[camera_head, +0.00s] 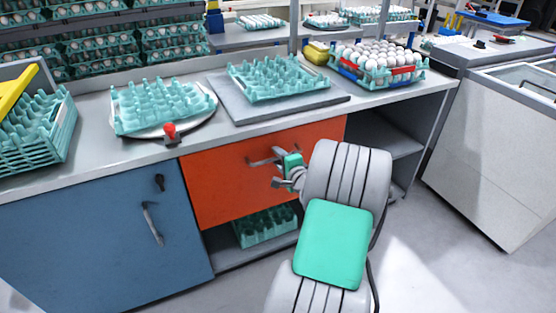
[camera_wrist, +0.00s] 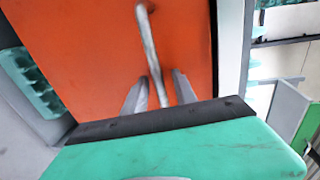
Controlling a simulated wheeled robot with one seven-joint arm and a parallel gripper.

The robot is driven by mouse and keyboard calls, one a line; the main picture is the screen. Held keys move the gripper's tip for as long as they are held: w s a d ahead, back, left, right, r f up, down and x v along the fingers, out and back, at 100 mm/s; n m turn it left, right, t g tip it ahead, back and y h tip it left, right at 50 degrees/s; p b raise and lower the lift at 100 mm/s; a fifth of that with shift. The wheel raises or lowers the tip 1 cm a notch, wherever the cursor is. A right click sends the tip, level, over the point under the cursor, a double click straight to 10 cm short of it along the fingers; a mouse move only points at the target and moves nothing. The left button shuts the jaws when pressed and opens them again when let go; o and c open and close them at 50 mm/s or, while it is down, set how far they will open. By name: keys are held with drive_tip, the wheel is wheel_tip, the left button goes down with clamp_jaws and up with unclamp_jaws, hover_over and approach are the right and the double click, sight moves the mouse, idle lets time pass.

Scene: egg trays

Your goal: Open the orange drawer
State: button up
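The orange drawer (camera_head: 225,180) is under the counter, and its front looks flush with the frame, so it appears shut. Its orange front also fills much of the wrist view (camera_wrist: 85,45). A grey metal bar handle (camera_wrist: 148,40) runs down the front and shows partly in the head view (camera_head: 262,161). My gripper (camera_head: 279,168) is at the handle. In the wrist view my gripper (camera_wrist: 160,88) has its two fingers apart, one on each side of the handle's near end, with a visible gap around the bar. Whether a finger touches the bar is unclear.
A blue cabinet door (camera_head: 90,240) with its own handle is left of the drawer. An open shelf below holds a teal egg tray (camera_head: 265,227). The grey counter (camera_head: 100,155) above carries egg trays. Open shelves (camera_head: 385,135) are to the right, with clear floor (camera_head: 430,240) in front.

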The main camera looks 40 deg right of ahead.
drive_tip(key=shift+w+f, duration=0.1)
drive_tip(key=shift+w, duration=0.05)
clamp_jaws()
idle(1.4)
